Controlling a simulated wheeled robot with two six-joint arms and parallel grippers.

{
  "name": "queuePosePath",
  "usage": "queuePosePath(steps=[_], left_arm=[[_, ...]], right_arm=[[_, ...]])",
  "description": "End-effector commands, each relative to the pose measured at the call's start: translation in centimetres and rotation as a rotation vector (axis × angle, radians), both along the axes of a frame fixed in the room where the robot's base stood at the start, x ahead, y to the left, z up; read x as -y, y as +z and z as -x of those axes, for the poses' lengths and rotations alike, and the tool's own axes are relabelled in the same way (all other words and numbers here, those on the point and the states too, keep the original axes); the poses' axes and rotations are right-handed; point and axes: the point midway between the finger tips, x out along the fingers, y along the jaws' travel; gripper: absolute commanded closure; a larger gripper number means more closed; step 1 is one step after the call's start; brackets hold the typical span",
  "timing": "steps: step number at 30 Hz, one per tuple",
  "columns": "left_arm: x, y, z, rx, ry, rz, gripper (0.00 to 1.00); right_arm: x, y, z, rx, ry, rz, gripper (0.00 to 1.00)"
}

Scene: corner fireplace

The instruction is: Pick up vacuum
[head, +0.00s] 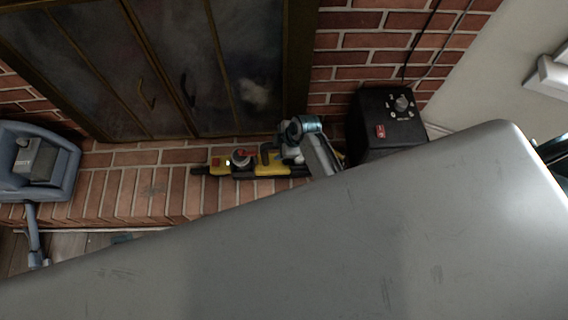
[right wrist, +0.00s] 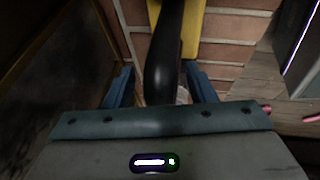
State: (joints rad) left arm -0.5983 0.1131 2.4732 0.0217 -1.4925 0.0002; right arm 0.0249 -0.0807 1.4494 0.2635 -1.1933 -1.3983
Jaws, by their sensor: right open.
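A long yellow and black device (head: 245,162), which looks like the vacuum, lies on the brick hearth in the head view. It has a round grey part and a red spot on top. My right gripper (head: 284,153) is at its right end. In the right wrist view, a black bar-like part (right wrist: 163,60) of the device passes between the open fingers of my right gripper (right wrist: 160,85), with a yellow part (right wrist: 192,28) beyond it. I cannot tell whether either finger touches it.
A black box with a knob and red switch (head: 380,130) stands close right of my gripper. Dark fireplace doors (head: 190,75) rise behind the device. The brick hearth (head: 150,185) between is clear. My own grey body part covers the lower right.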

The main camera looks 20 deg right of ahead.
Motion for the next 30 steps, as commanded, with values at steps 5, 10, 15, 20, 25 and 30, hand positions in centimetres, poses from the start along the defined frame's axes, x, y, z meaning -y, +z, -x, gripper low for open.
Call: queuePosePath(steps=[5, 10, 15, 20, 25, 30], left_arm=[[0.0, 0.02, 0.01, 0.0, 0.0, 0.0, 0.47], [0.0, 0.02, 0.01, 0.0, 0.0, 0.0, 0.47], [0.02, 0.03, 0.0, 0.0, 0.001, 0.0, 0.47], [0.02, 0.03, 0.0, 0.0, 0.001, 0.0, 0.47], [0.02, 0.03, 0.0, 0.0, 0.001, 0.0, 0.47], [0.02, 0.03, 0.01, -0.001, 0.001, 0.0, 0.47]], right_arm=[[0.02, 0.06, 0.0, 0.0, 0.0, 0.0, 0.6], [0.02, 0.07, 0.01, 0.0, 0.0, 0.0, 0.93], [0.05, 0.07, 0.02, 0.0, 0.0, 0.0, 1.0], [0.04, 0.07, 0.03, 0.0, 0.0, 0.0, 1.0], [0.05, 0.06, 0.04, 0.0, 0.001, 0.001, 1.0], [0.06, 0.06, 0.04, 0.0, 0.001, 0.001, 1.0]])
